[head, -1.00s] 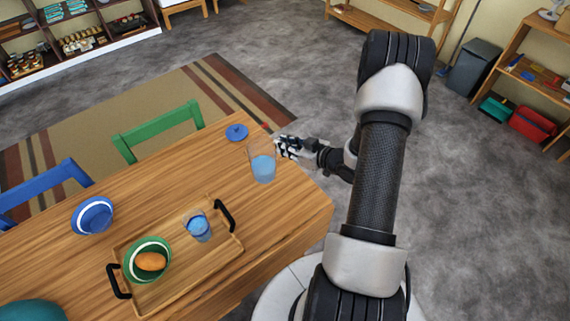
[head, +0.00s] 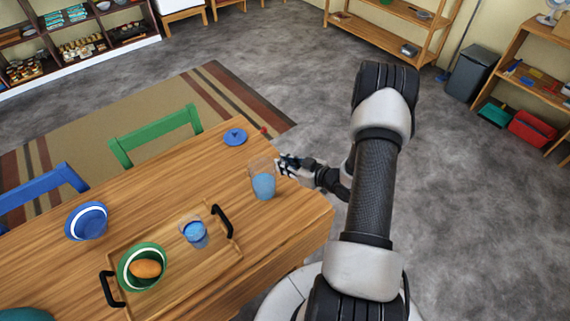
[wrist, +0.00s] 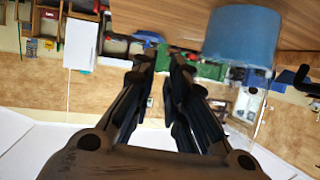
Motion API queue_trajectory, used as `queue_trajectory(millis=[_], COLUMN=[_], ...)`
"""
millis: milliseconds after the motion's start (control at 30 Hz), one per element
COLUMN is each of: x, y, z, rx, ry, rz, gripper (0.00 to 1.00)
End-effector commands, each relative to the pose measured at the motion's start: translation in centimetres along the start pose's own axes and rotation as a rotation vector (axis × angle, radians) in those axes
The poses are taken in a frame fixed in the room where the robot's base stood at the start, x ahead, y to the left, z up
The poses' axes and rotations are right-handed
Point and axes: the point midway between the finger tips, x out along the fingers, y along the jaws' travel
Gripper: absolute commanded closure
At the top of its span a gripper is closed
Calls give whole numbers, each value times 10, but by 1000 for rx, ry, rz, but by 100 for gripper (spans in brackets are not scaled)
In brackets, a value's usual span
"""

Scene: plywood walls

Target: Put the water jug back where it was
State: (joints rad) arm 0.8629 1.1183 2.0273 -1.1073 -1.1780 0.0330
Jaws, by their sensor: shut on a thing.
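The water jug (head: 264,185) is clear with blue water in it, near the right end of the table in the head view. My gripper (head: 283,165) is at its right side, with the fingers close together and shut on the jug. The exact grip, probably at the handle, is hard to see. In the wrist view the jug's blue water (wrist: 242,36) shows at upper right, beside my fingers (wrist: 162,58). I cannot tell whether the jug's base touches the table (head: 190,160). A blue lid-like disc (head: 235,137) lies behind the jug.
A wooden tray (head: 165,280) holds a glass of blue water (head: 194,233) and a green bowl (head: 130,275) with an orange-brown item. A blue bowl (head: 87,221) stands left. Green (head: 155,135) and blue (head: 45,187) chairs line the far side. Table around the disc is clear.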

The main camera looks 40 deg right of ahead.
Motion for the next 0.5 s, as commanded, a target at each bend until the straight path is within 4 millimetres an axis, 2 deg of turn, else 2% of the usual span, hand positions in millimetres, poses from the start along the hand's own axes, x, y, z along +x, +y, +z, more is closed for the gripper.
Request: queue_trajectory(millis=[33, 300, 500], x=[1, 0, 0], y=[0, 0, 0], z=[2, 1, 1], rx=[0, 0, 0], ry=[0, 0, 0], rz=[0, 0, 0], gripper=[85, 67, 66])
